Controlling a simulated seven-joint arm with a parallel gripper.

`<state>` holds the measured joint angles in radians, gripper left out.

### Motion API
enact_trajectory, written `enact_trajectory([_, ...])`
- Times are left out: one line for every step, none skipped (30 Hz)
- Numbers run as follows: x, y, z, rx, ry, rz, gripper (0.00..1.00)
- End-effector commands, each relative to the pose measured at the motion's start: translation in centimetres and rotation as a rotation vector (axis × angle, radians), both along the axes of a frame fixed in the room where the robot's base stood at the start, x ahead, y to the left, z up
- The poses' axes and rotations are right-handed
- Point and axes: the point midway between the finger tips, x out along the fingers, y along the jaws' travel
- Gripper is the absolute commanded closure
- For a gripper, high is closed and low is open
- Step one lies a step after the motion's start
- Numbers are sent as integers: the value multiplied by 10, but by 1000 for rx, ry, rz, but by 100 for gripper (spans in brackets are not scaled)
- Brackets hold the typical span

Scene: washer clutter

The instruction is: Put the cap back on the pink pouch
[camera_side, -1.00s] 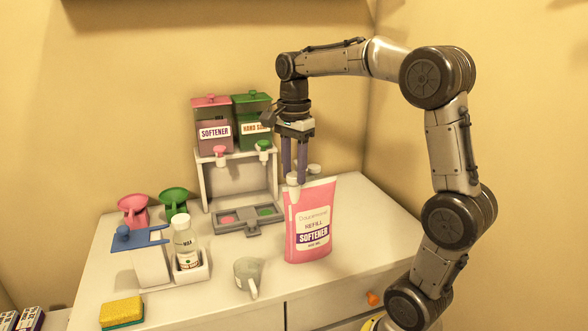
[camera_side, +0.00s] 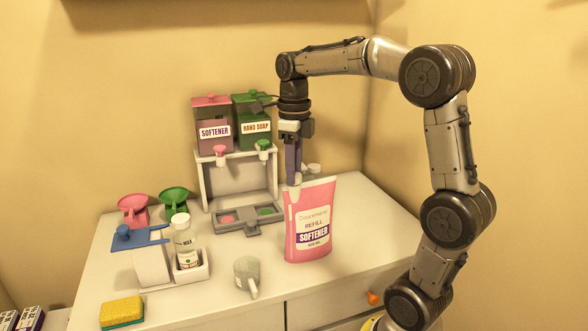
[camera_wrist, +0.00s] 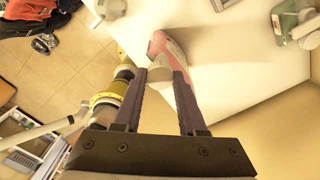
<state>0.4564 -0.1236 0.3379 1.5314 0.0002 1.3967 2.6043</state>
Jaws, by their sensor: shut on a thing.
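The pink pouch (camera_side: 310,225), labelled softener refill, stands upright on the white counter. Its pale spout (camera_side: 294,194) is at the top left corner. My gripper (camera_side: 294,178) points down over that corner, shut on the white cap (camera_wrist: 160,75). The cap is at the spout, but the fingers partly hide it in the side view, and I cannot tell how it is seated. In the wrist view the cap lies between the two dark fingers of my gripper (camera_wrist: 161,76), with the pouch (camera_wrist: 172,48) beyond it.
A dispenser stand (camera_side: 238,180) with softener (camera_side: 213,130) and hand soap (camera_side: 255,127) tanks stands behind left. A measuring cup (camera_side: 246,272), bottle (camera_side: 186,245), funnels (camera_side: 134,208) and sponge (camera_side: 121,311) are farther left. The counter right of the pouch (camera_side: 370,225) is clear.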

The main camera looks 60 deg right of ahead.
Motion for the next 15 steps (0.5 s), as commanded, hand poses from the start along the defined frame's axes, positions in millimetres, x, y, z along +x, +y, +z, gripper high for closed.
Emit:
enact_trajectory([0, 0, 0, 0, 0, -9, 100])
enact_trajectory([0, 0, 0, 0, 0, -11, 100])
enact_trajectory([0, 0, 0, -1, 0, -11, 100])
enact_trajectory([0, 0, 0, -1, 0, -10, 100])
enact_trajectory([0, 0, 0, -1, 0, -9, 100])
enact_trajectory([0, 0, 0, -1, -1, -9, 100])
enact_trajectory([0, 0, 0, -1, -1, -9, 58])
enact_trajectory([0, 0, 0, -1, -1, -8, 53])
enact_trajectory([0, 0, 0, -1, -1, -8, 45])
enact_trajectory([0, 0, 0, -1, -1, -8, 40])
enact_trajectory([0, 0, 0, -1, -1, -8, 35])
enact_trajectory([0, 0, 0, -1, -1, -7, 27])
enact_trajectory([0, 0, 0, -1, -1, -7, 25])
enact_trajectory([0, 0, 0, -1, -1, -7, 25])
enact_trajectory([0, 0, 0, -1, -1, -7, 25])
